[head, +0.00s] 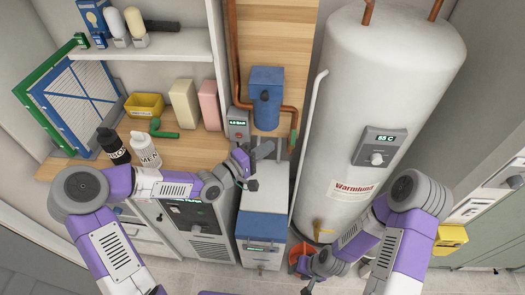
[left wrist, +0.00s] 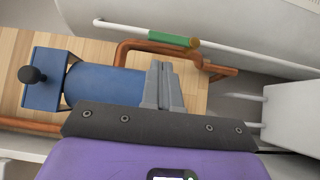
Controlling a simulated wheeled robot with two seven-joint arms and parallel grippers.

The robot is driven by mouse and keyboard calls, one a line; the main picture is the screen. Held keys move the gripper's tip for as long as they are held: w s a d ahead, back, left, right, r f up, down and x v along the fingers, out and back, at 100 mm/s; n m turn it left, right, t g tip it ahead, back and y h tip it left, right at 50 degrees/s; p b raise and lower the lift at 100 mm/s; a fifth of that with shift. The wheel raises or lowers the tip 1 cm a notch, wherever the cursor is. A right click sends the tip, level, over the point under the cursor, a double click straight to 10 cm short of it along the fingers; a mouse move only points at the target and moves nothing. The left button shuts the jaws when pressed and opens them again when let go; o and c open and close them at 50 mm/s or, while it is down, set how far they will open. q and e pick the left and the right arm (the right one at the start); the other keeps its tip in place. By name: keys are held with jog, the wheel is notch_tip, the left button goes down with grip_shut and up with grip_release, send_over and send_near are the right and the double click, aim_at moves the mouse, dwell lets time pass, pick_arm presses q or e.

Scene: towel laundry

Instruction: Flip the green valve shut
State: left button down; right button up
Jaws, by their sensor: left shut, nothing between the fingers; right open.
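The green valve handle (head: 293,140) is on the copper pipework right of the blue filter housing in the head view. In the left wrist view the green handle (left wrist: 172,38) lies roughly along the white pipe, with a copper-coloured end at its right. My left gripper (head: 268,149) is shut and empty, just left of and slightly below the handle. In the left wrist view its closed fingers (left wrist: 163,66) point toward the handle, with a visible gap. My right gripper (head: 308,283) is open, low by the base of the tank.
The blue filter housing (head: 266,100) and copper pipe (head: 234,50) are close to my left gripper. A large white tank (head: 385,70) stands right of the valve. A blue-and-grey box unit (head: 262,228) stands below. Bottles (head: 146,150) and a yellow bin (head: 144,105) are on the left counter.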

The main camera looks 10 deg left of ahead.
aim_at(293, 139)
pick_arm(q)
jog(key=x, duration=0.6)
jog(key=shift+b, duration=0.35)
